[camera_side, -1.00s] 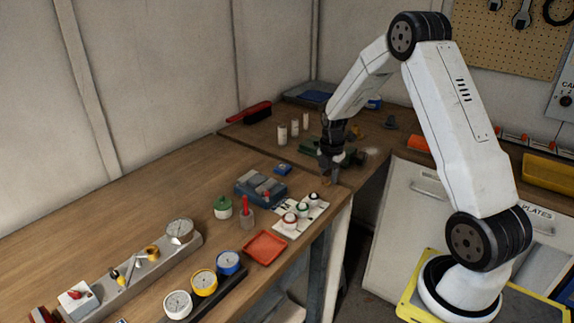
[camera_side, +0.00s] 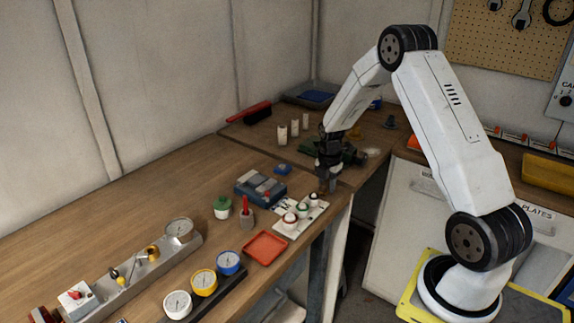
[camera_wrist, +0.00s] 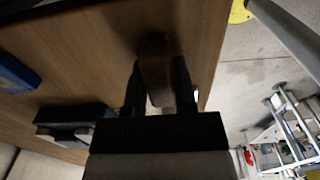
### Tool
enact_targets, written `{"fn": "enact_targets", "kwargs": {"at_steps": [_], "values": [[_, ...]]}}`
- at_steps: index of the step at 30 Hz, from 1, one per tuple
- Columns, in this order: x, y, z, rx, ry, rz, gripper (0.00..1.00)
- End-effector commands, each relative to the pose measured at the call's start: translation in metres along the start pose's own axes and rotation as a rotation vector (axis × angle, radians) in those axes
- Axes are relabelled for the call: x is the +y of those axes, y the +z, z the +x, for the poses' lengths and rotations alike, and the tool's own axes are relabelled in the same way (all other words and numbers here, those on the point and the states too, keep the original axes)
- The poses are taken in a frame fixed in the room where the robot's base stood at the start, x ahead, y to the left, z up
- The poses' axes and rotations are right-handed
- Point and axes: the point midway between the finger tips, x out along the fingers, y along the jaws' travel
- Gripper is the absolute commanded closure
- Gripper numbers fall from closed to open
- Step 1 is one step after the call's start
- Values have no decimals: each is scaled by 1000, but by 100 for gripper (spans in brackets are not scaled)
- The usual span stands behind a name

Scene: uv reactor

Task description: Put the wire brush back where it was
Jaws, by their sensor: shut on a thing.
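My gripper (camera_side: 328,187) is near the front right edge of the wooden bench, just behind and right of the white plate with knobs. In the wrist view my gripper (camera_wrist: 159,65) points at the brown bench top, its two dark fingers closed on a pale brownish thing (camera_wrist: 158,90). This is likely the wire brush, but its bristles are hidden and its shape is unclear. In the side view the fingers mostly hide it. It is low over the bench; I cannot tell whether it touches. A red-handled brush (camera_side: 250,113) lies far back by the wall.
The white plate (camera_side: 300,217) with knobs, a grey-blue box (camera_side: 260,187) and a small blue block (camera_side: 283,169) are close to my gripper. A red tray (camera_side: 265,247) lies nearer the front. White cylinders (camera_side: 282,133) stand behind. The left bench middle (camera_side: 150,195) is clear.

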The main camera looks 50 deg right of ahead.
Motion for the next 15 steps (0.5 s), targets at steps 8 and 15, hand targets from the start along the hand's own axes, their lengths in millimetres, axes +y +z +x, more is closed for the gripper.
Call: {"fn": "enact_targets", "kwargs": {"at_steps": [8,15], "values": [[0,0,3,0,0,0,34],[0,0,3,0,0,0,30]]}}
